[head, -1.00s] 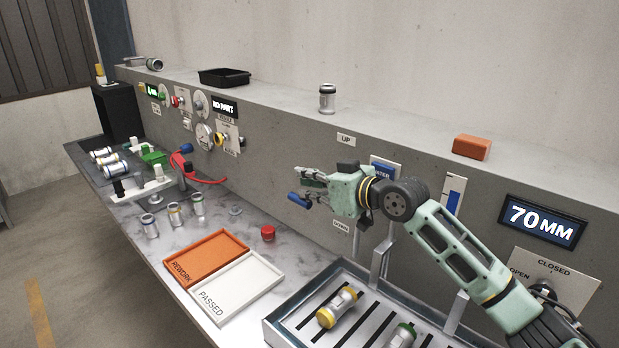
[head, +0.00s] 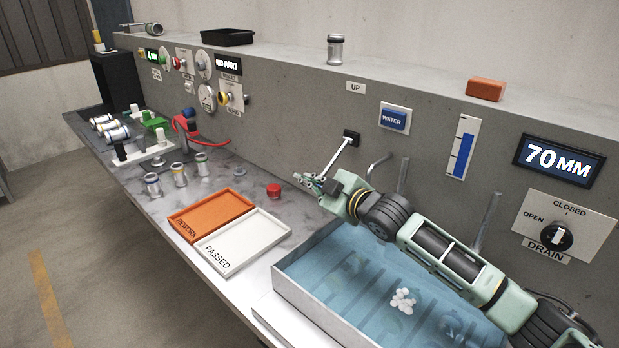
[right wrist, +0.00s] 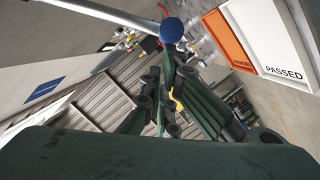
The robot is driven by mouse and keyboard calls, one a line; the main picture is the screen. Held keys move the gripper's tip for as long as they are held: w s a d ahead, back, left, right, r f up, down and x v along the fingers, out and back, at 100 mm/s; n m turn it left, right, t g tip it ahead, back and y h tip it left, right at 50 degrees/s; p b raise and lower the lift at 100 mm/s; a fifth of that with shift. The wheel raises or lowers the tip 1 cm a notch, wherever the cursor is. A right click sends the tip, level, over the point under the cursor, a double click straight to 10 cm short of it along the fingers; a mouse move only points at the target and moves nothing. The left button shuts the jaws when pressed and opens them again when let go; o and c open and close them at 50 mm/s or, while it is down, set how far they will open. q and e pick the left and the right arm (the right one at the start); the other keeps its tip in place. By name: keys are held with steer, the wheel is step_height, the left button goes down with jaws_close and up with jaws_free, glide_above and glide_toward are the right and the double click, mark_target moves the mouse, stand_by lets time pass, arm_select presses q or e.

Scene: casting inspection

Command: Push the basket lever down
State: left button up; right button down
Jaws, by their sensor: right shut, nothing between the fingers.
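The basket lever (head: 340,155) is a pale rod that slants down and left from a dark slot in the grey wall panel. In the right wrist view the rod ends in a round blue knob (right wrist: 172,30) close to the fingers. My right gripper (head: 308,182) is shut and empty at the lever's lower end; I cannot tell whether it touches the knob. In the right wrist view its fingers (right wrist: 163,105) show below the knob. The basket (head: 350,290) shows dimly under blue water in the tank (head: 300,302). My left gripper is not in view.
A white PASSED tray (head: 242,243) and an orange REWORK tray (head: 211,213) lie left of the tank. A red button (head: 274,190) stands behind them. White bubbles (head: 403,301) show in the tank.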

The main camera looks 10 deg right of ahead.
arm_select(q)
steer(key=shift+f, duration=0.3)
arm_select(e)
steer(key=shift+d+f+n, duration=0.2)
steer(key=shift+f+n, duration=0.1)
steer(key=shift+f, duration=0.2)
